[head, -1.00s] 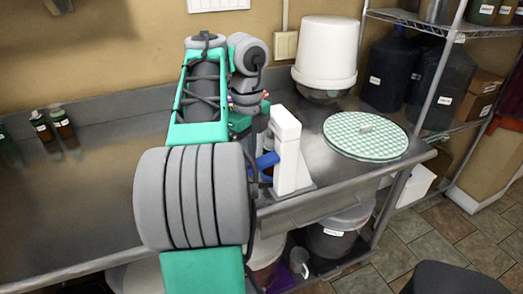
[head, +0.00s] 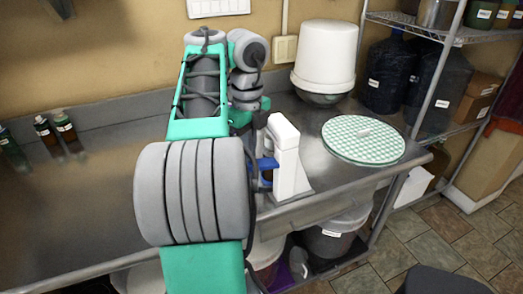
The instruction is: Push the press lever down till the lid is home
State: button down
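The white press (head: 287,155) stands upright near the front edge of the steel counter, right of my arm. A blue part (head: 265,163) shows at its left side, partly covered by my arm; I cannot tell whether it belongs to the press or a bucket. A small brown thing shows just below the blue part. I cannot make out the lever or the lid being pressed. The end of my arm is close to the press's upper left side. My gripper's fingers are hidden there, so neither their opening nor any contact shows.
A round green-and-white checked mat (head: 363,139) lies right of the press on the counter (head: 90,215). A white bucket-shaped vessel (head: 325,55) stands behind it. Small bottles (head: 64,125) stand at the back left. A wire shelf (head: 435,85) with dark jugs is at right. The left counter is mostly clear.

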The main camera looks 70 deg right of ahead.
notch_tip(320, 180, up, 10)
jog(key=p, duration=0.9)
jog(key=shift+p, duration=0.35)
jog(key=shift+r, duration=0.1)
